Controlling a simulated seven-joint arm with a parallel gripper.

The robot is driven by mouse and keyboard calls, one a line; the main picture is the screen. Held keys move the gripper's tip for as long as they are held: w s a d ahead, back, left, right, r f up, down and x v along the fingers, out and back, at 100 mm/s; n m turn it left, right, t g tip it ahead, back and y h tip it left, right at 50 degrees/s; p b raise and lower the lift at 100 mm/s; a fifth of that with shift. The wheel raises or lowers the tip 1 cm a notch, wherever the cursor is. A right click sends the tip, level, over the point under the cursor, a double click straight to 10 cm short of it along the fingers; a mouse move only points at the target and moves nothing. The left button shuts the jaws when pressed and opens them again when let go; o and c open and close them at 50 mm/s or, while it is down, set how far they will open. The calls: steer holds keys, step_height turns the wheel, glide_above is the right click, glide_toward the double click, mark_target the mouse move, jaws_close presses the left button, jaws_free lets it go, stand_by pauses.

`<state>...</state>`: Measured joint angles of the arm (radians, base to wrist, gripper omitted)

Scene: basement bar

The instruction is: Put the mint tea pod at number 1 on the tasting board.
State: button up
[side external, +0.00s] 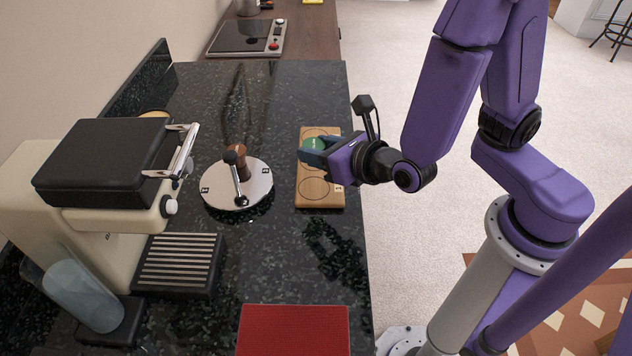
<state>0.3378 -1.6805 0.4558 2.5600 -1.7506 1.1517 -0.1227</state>
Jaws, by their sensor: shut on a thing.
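The wooden tasting board (330,200) lies on the dark counter near its right edge, with several circles marked along it. A small label at its right edge is too small to read surely. My gripper (312,152) is over the far half of the board, shut on a green pod (314,143), which looks like the mint tea pod. The jaws hide part of the pod and the circle beneath. I cannot tell whether the pod touches the board. The nearest circle is empty.
Left of the board stands a round silver disc (216,193) with labels, a brown piece (236,155) and a black-knobbed lever (238,180). A cream coffee machine (120,220) fills the left. A red mat (293,330) lies at the front.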

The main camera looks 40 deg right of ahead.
mark_target(319, 192)
steer(key=shift+f, duration=3.75)
steer(key=shift+f, duration=0.15)
steer(key=o, duration=1)
